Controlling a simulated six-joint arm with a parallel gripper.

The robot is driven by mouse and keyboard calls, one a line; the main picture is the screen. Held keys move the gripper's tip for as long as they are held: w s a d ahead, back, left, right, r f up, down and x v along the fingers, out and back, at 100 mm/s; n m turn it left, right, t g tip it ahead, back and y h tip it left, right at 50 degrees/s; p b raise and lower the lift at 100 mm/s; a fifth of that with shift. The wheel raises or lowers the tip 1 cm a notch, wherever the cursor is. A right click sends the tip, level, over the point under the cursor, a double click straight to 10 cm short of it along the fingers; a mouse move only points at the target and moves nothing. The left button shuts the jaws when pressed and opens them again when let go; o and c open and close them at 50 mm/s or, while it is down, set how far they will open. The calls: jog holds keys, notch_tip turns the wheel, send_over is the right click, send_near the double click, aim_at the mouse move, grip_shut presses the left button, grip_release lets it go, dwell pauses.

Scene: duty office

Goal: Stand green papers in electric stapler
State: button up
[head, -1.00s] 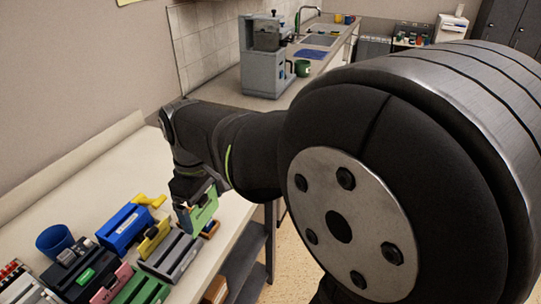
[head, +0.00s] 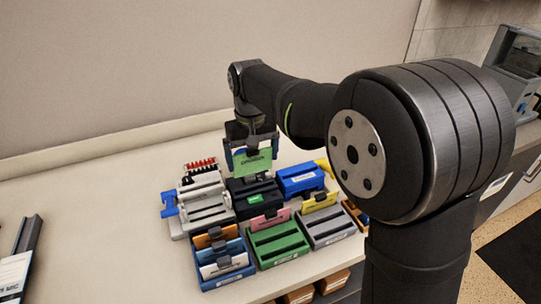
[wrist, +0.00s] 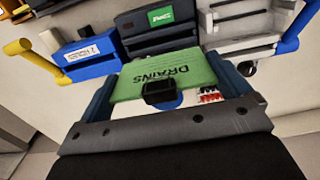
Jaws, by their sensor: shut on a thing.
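The green papers (head: 253,164), marked "DRAINS" in the wrist view (wrist: 172,78), are a flat sheaf with a black clip. My gripper (head: 251,146) is shut on them and holds them roughly upright above the back of the black machine (head: 250,184). This black machine has a bright green label and looks like the electric stapler; it also shows in the wrist view (wrist: 133,44). The papers appear clear of it, but the exact gap is hard to judge. Their lower edge overlaps the machine in the head view.
A blue machine (head: 301,177) stands right of the black one, a white-grey machine (head: 207,203) with blue parts left. In front are the green slotted holder (head: 280,243), grey holder (head: 328,229) and blue holder (head: 225,270), with clipped papers nearby. The table's left is mostly clear.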

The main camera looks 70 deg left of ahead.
jog(key=shift+f, duration=4.25)
jog(key=o, duration=0.6)
jog(key=shift+r, duration=0.1)
jog(key=shift+r, duration=4.4)
jog(key=shift+f, duration=4.45)
